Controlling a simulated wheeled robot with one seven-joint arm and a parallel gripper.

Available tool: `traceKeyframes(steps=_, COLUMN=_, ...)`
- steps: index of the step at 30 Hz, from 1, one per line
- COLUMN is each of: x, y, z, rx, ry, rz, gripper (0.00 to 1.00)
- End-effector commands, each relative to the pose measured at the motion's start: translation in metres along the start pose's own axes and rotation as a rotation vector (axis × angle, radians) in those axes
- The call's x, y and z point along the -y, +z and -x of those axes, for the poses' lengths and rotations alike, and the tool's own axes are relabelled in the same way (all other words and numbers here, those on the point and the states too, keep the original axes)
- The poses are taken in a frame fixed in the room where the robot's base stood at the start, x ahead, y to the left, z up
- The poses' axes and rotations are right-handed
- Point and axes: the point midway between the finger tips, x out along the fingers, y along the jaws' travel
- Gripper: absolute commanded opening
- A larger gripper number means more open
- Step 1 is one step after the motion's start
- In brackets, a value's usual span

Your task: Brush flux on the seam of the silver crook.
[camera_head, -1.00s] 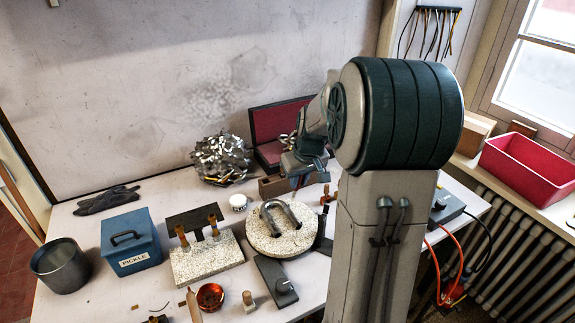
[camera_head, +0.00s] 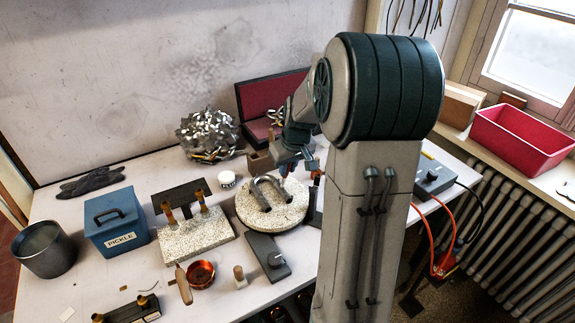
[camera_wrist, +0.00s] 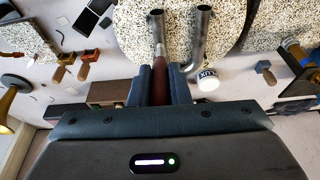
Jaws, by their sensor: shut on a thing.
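The silver crook (camera_head: 270,190), a U-shaped tube, lies on a round speckled pad (camera_head: 262,215). In the wrist view the crook (camera_wrist: 198,42) shows as two parallel tube legs. My gripper (camera_head: 297,163) is above the back right of the pad. In the wrist view my gripper (camera_wrist: 160,78) is shut on a brush (camera_wrist: 159,66) with a red-brown handle. The brush tip overlaps the left leg's near end in the picture; I cannot tell whether it touches. The white flux jar (camera_head: 227,179) stands behind the pad; it also shows in the wrist view (camera_wrist: 208,81). The seam cannot be made out.
A speckled block (camera_head: 200,237) with upright pegs and a blue pickle box (camera_head: 117,228) stand to the left. An open red-lined case (camera_head: 272,100) is behind.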

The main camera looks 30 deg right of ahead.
Motion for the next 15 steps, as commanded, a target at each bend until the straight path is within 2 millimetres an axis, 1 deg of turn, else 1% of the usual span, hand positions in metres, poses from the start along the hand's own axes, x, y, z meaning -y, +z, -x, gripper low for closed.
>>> traceKeyframes(steps=7, x=-0.0002, y=0.0003, z=-0.0003, rx=0.000, ry=0.000, rz=0.000, gripper=0.00)
traceKeyframes(steps=15, x=-0.0002, y=0.0028, z=-0.0070, rx=0.000, ry=0.000, rz=0.000, gripper=0.00)
